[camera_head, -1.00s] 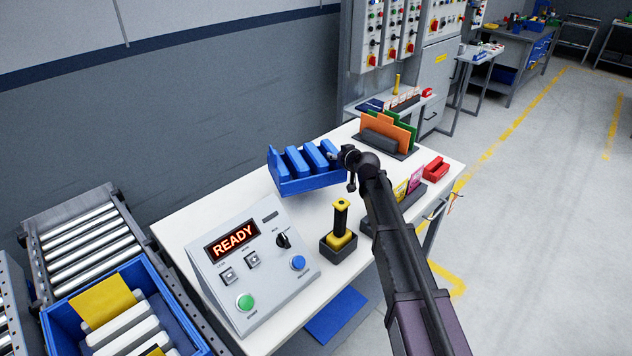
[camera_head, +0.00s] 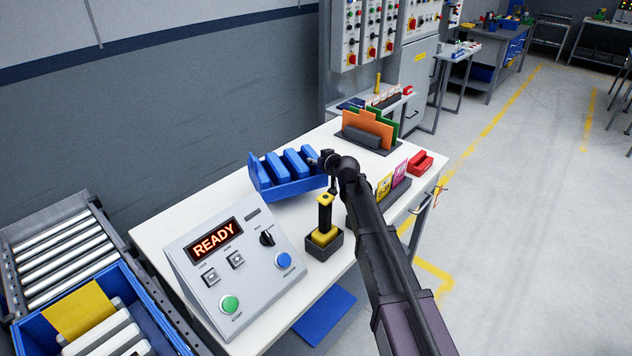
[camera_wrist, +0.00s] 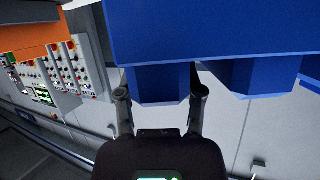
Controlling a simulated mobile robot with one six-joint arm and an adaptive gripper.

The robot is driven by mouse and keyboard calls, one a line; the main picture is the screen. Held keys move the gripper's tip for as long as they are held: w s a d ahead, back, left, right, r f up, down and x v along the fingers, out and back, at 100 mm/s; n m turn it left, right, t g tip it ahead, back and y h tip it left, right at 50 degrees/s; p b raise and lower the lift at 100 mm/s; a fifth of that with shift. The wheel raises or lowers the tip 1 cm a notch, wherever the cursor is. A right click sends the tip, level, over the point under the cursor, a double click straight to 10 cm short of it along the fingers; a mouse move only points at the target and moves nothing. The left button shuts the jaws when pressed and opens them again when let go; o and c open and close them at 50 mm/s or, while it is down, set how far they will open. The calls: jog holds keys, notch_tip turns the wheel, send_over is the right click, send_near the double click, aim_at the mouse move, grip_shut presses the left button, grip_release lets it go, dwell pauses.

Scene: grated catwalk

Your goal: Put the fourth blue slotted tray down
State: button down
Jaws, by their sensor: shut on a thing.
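The blue slotted tray (camera_head: 284,188) is at my gripper, over the back part of the white table, behind the control box. It has several upright blue lobes with slots between them and looks slightly tilted. My gripper (camera_head: 325,165) holds it at its right end. In the wrist view, the two fingers (camera_wrist: 160,92) stand on either side of one blue lobe of the tray (camera_wrist: 220,35), which fills the top of the picture. I cannot tell whether the tray's underside touches the table.
A blue bin (camera_head: 60,315) stands at left.

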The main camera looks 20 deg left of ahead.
jog(key=shift+f+b, duration=1.1)
jog(key=shift+f, duration=0.35)
jog(key=shift+f+b, duration=1.85)
jog(key=shift+f, duration=0.05)
jog(key=shift+c, duration=1)
grip_release()
jog(key=shift+s+d+r, duration=0.1)
jog(key=shift+r, duration=0.05)
jog(key=p+v, duration=0.4)
jog(key=v, duration=0.7)
jog(key=shift+s+d+p, duration=0.2)
jog(key=shift+d+p, duration=0.05)
jog(key=shift+p, duration=0.05)
